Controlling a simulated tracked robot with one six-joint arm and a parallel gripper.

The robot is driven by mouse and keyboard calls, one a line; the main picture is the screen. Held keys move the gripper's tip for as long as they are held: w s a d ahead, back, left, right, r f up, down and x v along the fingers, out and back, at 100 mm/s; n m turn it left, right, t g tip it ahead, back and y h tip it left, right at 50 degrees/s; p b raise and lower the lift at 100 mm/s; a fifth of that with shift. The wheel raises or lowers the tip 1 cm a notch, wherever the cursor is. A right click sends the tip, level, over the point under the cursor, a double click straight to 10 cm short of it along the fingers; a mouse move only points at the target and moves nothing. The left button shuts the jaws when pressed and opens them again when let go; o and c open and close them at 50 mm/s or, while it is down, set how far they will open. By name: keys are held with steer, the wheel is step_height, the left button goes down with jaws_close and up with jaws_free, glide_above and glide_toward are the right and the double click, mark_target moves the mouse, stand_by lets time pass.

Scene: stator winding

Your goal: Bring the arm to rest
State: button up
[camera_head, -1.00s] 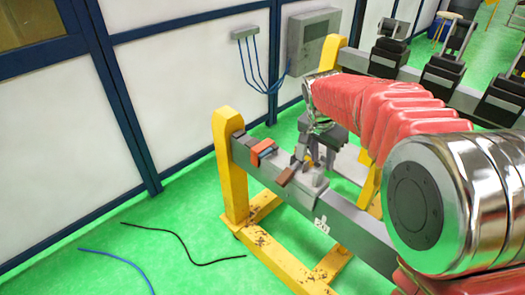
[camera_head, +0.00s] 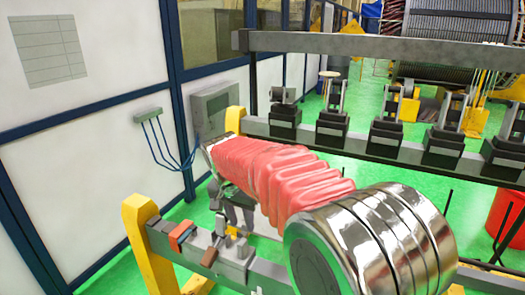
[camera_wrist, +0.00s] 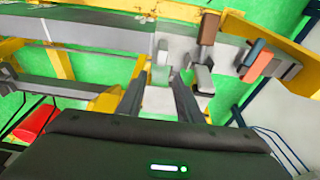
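My gripper (camera_head: 232,208) hangs at the far end of my red-sleeved arm in the head view, close to a grey beam (camera_head: 160,232) on a yellow stand. In the wrist view my gripper (camera_wrist: 158,88) shows two dark fingers set apart with a gap between them, and I see nothing held. Grey clamp blocks, one with a brown handle (camera_wrist: 209,27), sit on the beam beyond the fingertips. An orange-red block (camera_wrist: 256,60) lies to the right of them. In the head view my arm hides part of the beam.
A second grey rail (camera_head: 365,146) with several black clamp units runs behind my arm. A yellow post (camera_head: 146,240) supports the beam. A red bin (camera_head: 505,215) stands at the right.

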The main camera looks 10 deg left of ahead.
steer(key=shift+a+n, duration=0.1)
steer(key=shift+n, duration=0.4)
steer(key=s+d+r+n+t, duration=0.1)
steer(key=s+d+r, duration=0.1)
steer(key=s+d, duration=1.1)
steer(key=s+d+r+n+t, duration=0.1)
steer(key=s+d+r+t, duration=0.1)
steer(key=s+d, duration=1.2)
steer(key=d, duration=0.4)
steer(key=shift+s+d+r+y, duration=0.2)
steer(key=shift+s+r+y, duration=0.05)
steer(key=shift+r+y, duration=0.15)
steer(key=shift+a, duration=0.1)
